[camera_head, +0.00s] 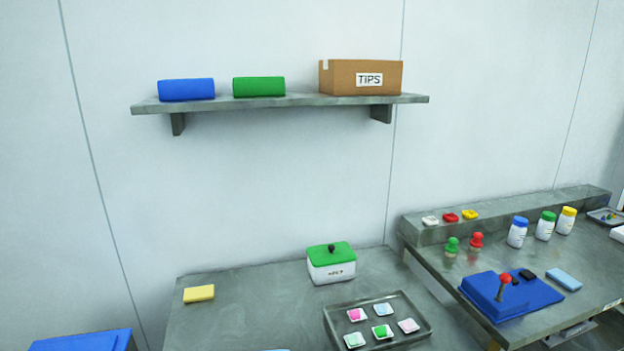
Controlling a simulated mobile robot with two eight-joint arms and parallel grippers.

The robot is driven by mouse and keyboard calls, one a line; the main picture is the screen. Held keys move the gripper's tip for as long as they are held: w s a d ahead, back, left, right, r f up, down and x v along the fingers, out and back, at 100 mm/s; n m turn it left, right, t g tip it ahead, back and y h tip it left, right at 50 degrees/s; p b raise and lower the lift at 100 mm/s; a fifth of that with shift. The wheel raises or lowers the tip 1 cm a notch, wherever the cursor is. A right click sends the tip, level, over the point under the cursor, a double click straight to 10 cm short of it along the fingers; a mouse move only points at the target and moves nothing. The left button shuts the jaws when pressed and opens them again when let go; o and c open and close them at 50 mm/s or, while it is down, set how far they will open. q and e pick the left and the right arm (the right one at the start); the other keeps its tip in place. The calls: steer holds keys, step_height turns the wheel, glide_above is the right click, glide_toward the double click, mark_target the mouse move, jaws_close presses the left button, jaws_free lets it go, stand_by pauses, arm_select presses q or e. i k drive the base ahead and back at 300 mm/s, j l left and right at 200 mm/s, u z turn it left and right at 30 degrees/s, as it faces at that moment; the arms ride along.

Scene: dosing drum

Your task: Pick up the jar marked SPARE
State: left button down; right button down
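Three white jars stand in a row at the right on the right-hand bench: one with a blue cap (517,232), one with a green cap (545,226) and one with a yellow cap (566,220). Their markings are too small to read, so I cannot tell which, if any, says SPARE. A white container with a green lid and black knob (332,265) stands on the middle table; its short label is unclear. Neither of my grippers shows in the head view.
The right bench holds a blue lever unit (482,290), green and red knobs (476,240) and a raised ledge (540,205). A wall shelf (300,100) carries a TIPS box (340,78).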

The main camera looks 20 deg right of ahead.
mark_target(564, 224)
steer(key=z, duration=2.2)
steer(key=i+l+z, duration=0.1)
steer(key=i+z, duration=0.5)
steer(key=i, duration=3.3)
steer(key=i+l+u, duration=0.1)
steer(key=i+u, duration=0.35)
steer(key=i+l+u, duration=0.25)
steer(key=i+u, duration=0.25)
steer(key=u, duration=1.7)
